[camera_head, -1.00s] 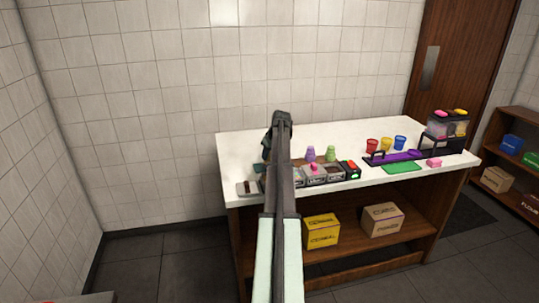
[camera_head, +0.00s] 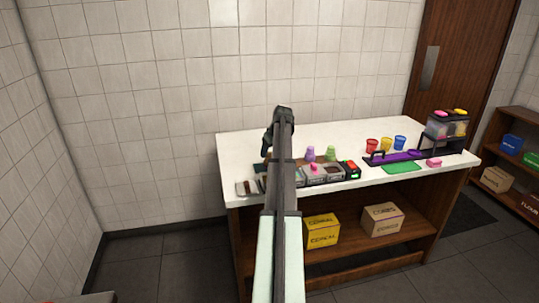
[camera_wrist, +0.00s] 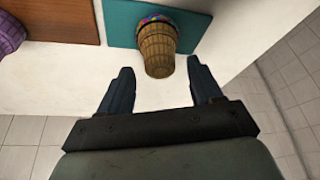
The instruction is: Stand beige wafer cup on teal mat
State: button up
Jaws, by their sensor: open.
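In the wrist view the beige wafer cup (camera_wrist: 158,50) is on the teal mat (camera_wrist: 120,28). Its wide end, with a multicoloured band (camera_wrist: 153,19), is at the mat and its narrow end points toward my gripper (camera_wrist: 160,66). It looks mouth-down; the view is steep and seems inverted. My gripper is open, with a finger on each side of the narrow end and visible gaps. In the head view my gripper (camera_head: 267,145) is over the counter's left part; my arm hides the wafer cup and mat there.
Purple (camera_head: 310,154) and green (camera_head: 330,154) cups stand near topping bins (camera_head: 313,174). A brown board (camera_wrist: 60,20) lies beside the teal mat.

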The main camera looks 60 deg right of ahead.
jog(key=v, duration=0.9)
jog(key=shift+s+r, duration=0.2)
jog(key=shift+r, duration=0.05)
